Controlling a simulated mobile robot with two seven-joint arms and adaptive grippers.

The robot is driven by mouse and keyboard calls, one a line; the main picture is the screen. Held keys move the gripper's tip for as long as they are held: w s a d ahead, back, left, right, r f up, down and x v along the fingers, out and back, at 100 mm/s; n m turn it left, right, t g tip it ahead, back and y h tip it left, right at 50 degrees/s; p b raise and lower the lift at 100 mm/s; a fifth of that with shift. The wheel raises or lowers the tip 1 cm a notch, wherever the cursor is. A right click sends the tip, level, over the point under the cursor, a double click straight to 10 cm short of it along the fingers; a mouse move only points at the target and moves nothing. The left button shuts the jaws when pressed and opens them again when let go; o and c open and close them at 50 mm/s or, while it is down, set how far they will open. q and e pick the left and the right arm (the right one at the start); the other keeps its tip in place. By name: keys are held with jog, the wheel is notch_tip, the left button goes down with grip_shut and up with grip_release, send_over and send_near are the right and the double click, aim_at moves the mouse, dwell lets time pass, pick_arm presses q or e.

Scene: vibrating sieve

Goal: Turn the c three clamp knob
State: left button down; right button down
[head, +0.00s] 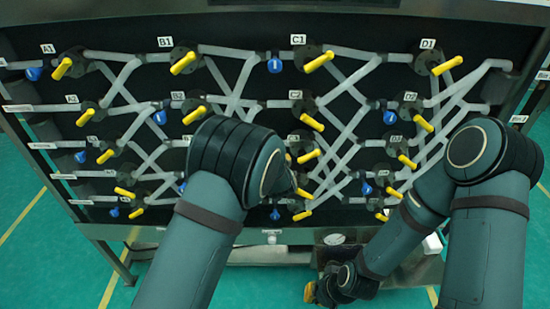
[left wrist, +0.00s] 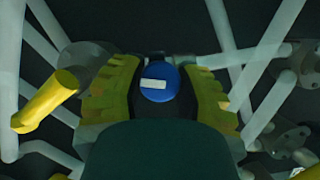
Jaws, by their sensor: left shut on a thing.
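A blue clamp knob (left wrist: 153,88) with a white label sits between the yellow-padded fingers of my left gripper (left wrist: 158,76) in the left wrist view. The gripper is shut on it, one finger on each side. In the head view my left forearm and wrist hide this gripper and knob. The C3 tag (head: 293,137) and a yellow valve handle (head: 308,156) show just right of that wrist. My right gripper (head: 316,293) hangs low at the front of the rig, away from the knobs; its finger opening is not clear.
Pale pipes cross the dark panel, with several yellow handles, such as the one under D1 (head: 447,65), and other blue knobs (head: 274,65). A yellow handle (left wrist: 45,100) stands close left of my left gripper. Green floor (head: 35,250) lies open at left.

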pick_arm(q)
jog(key=c, duration=0.6)
grip_release()
jog(key=shift+o, duration=0.2)
jog(key=v, duration=1.2)
